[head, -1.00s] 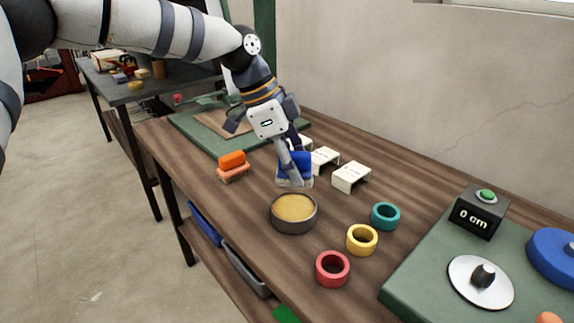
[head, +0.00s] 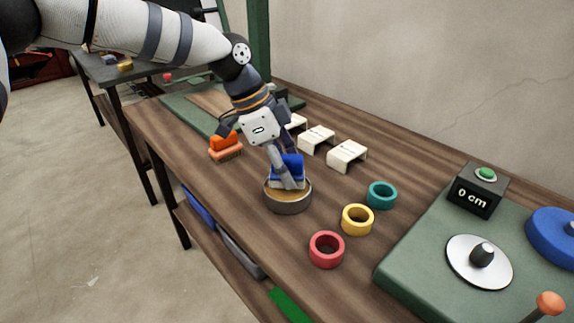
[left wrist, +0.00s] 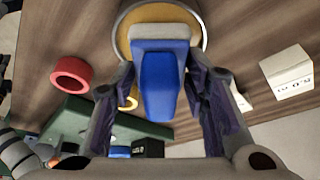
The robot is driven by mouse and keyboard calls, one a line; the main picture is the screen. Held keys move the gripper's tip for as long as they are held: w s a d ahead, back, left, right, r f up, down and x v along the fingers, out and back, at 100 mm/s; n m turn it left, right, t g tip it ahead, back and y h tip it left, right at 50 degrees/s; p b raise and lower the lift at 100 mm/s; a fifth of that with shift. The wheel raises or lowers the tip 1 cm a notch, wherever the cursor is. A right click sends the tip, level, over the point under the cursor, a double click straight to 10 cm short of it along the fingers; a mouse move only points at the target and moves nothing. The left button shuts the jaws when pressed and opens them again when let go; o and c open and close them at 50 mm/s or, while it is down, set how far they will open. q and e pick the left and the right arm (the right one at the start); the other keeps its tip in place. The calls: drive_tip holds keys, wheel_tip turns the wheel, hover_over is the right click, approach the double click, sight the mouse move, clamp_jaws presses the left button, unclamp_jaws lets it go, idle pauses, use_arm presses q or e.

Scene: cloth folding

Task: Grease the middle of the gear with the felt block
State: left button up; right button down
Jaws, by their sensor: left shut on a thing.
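The felt block (head: 288,169) has a blue grip and a pale pad; it also shows in the left wrist view (left wrist: 160,85). My left gripper (head: 286,177) is shut on its blue grip. The block is at the round grey tin (head: 287,205) of tan grease, its lower end over or in the grease; contact cannot be told. In the left wrist view the tin (left wrist: 203,48) lies behind the pad. No toothed gear can be clearly made out. A silver disc with a dark hub (head: 479,262) and a blue disc (head: 553,238) are at the right. My right gripper is not in view.
Red (head: 326,249), yellow (head: 357,219) and teal (head: 381,195) rings stand right of the tin. White brackets (head: 347,154) are behind. An orange block (head: 226,147) lies left.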

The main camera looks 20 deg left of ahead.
sight(295, 156)
use_arm(q)
drive_tip(key=shift+f, duration=0.5)
idle(0.6)
drive_tip(key=shift+f, duration=0.1)
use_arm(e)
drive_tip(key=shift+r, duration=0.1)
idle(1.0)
